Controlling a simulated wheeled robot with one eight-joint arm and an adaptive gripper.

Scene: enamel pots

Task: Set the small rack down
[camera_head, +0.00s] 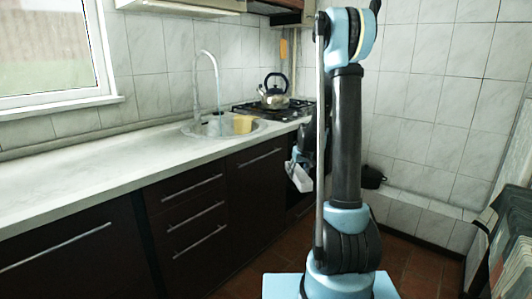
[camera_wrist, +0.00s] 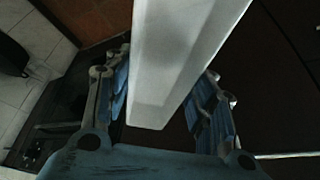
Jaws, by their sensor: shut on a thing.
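My gripper (camera_wrist: 168,65) is shut on a long pale white piece, which I take to be the small rack (camera_wrist: 178,70). In the wrist view it lies between the two blue-lined fingers and runs out of the top of the picture. In the head view my gripper (camera_head: 295,157) is beside the dark cabinet fronts, below counter height. The pale small rack (camera_head: 299,177) hangs tilted from it, clear of the floor. My own arm hides part of the gripper, and the rack's full shape cannot be told.
The white counter (camera_head: 110,165) runs along the left, with a sink (camera_head: 210,127) holding a yellow thing (camera_head: 243,124). A kettle (camera_head: 273,92) stands on the stove. A black pot (camera_head: 372,177) is by the tiled ledge (camera_head: 420,208). A dark-framed item (camera_head: 512,225) stands at right.

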